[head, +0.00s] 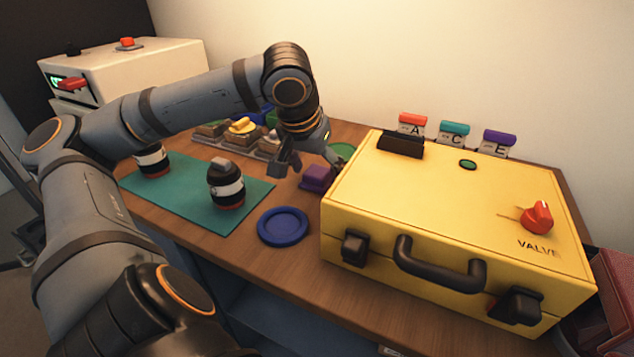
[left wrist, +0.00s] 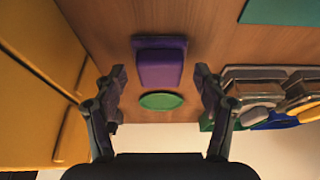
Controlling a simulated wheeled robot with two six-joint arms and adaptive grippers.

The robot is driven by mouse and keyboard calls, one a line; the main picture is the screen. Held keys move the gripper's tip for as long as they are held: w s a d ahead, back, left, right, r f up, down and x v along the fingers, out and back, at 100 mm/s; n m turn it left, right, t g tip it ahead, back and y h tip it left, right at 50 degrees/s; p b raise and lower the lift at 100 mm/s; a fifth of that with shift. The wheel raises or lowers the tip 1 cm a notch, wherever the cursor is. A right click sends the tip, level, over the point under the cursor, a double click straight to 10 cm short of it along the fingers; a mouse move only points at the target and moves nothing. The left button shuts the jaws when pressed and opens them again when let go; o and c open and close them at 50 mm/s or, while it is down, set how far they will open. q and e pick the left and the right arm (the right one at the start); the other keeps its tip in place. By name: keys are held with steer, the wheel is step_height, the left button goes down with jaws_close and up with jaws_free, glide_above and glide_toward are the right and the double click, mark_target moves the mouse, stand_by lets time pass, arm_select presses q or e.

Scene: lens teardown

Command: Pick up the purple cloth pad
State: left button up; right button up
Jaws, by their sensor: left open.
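The purple cloth pad (head: 318,178) lies on the wooden table, just left of the yellow case. It looks like a block with a wider purple part at one end. My left gripper (head: 309,165) is open and points down above the pad. In the left wrist view the purple pad (left wrist: 160,64) lies centred between the two spread fingers of the left gripper (left wrist: 160,73), which hold nothing. Whether the fingertips reach down to the pad's height I cannot tell. My right gripper is not in view.
The yellow case (head: 440,190) stands close on the right. A green disc (left wrist: 160,101) lies beside the pad. A blue dish (head: 284,226) is in front, and a teal mat (head: 205,214) with two dark lens barrels is left. A tray (head: 235,145) of parts stands behind.

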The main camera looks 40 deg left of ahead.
arm_select(q)
steer(key=shift+c, duration=0.4)
steer(key=c, duration=1.2)
steer(key=shift+o, duration=0.2)
steer(key=shift+r, duration=0.1)
